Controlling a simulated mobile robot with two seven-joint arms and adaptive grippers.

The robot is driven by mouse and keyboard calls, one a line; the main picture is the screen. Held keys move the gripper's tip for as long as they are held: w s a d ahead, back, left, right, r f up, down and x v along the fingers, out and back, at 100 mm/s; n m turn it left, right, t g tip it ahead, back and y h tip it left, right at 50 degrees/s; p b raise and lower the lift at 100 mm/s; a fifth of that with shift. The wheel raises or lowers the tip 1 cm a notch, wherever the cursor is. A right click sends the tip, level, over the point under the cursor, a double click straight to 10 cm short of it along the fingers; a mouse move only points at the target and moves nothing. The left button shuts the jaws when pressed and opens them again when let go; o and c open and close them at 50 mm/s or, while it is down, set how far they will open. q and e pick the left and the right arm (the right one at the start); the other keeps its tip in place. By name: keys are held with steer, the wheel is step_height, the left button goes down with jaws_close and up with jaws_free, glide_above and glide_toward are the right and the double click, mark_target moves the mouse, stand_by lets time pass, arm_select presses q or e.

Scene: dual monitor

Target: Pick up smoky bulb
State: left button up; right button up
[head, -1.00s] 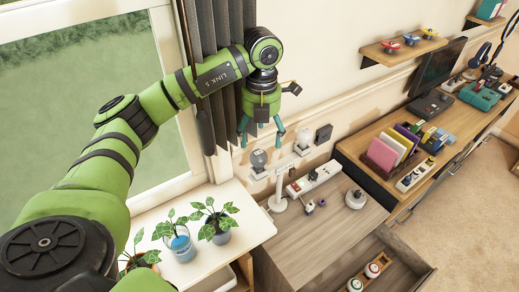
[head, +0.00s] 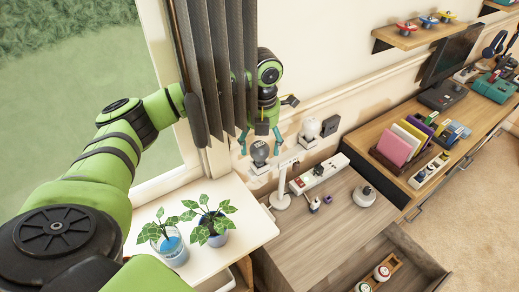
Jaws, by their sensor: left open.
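The smoky bulb (head: 259,150) is dark grey and stands upright in a white holder at the back of the wooden desk, near the window. My left gripper (head: 260,144) points down with its teal fingers apart. In the head view the fingertips show to either side of the bulb's top. I cannot tell whether they touch it or how they line up in depth. Part of my left arm is hidden behind the curtain. My right gripper is not in view.
A dark curtain (head: 212,70) hangs left of my gripper. A clear white bulb (head: 311,127) stands right of the smoky one. A white power strip (head: 320,173) lies in front. Potted plants (head: 213,228) stand on the white table. A drawer below is open.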

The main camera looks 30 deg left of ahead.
arm_select(q)
step_height(320, 180, down, 2)
steer(key=shift+s+f+p, duration=0.1)
steer(key=shift+p, duration=0.2)
steer(key=shift+f, duration=0.3)
steer(key=c, duration=1.2)
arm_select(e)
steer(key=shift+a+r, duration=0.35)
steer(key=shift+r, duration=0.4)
arm_select(q)
steer(key=shift+r, duration=0.1)
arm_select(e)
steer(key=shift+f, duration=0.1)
